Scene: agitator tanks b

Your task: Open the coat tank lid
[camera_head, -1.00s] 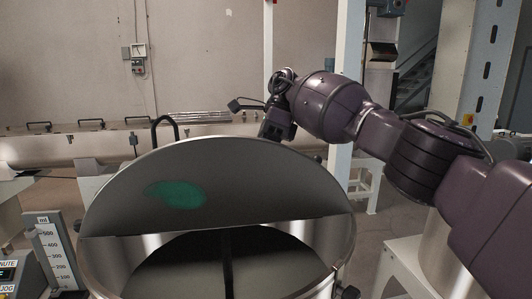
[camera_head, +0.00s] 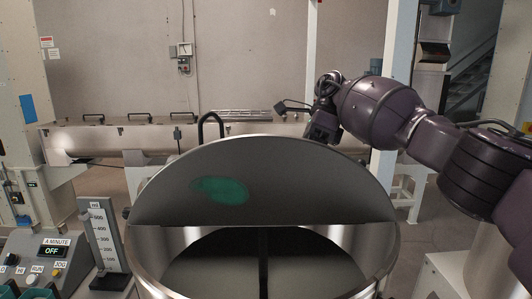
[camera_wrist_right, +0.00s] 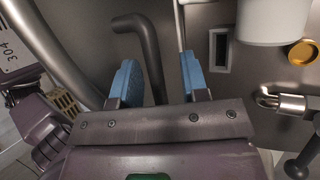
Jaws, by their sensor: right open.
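The tank (camera_head: 385,262) stands open in front of me with a dark interior. Its half-round grey lid (camera_head: 300,190) stands raised, its straight edge across the middle of the opening; a green patch (camera_head: 220,190) shows on its face. My right gripper (camera_head: 322,128) is behind the lid's upper right edge, its fingertips hidden in the head view. In the right wrist view my right gripper (camera_wrist_right: 157,82) has its blue fingers apart, with a dark bent bar (camera_wrist_right: 150,55) between them; contact cannot be told. My left gripper is not in view.
A control panel (camera_head: 45,252) and a scale marked ml (camera_head: 103,245) stand left of the tank. A long steel trough (camera_head: 100,145) runs behind. A black curved handle (camera_head: 211,122) rises behind the lid. A white post (camera_head: 383,170) stands behind at right.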

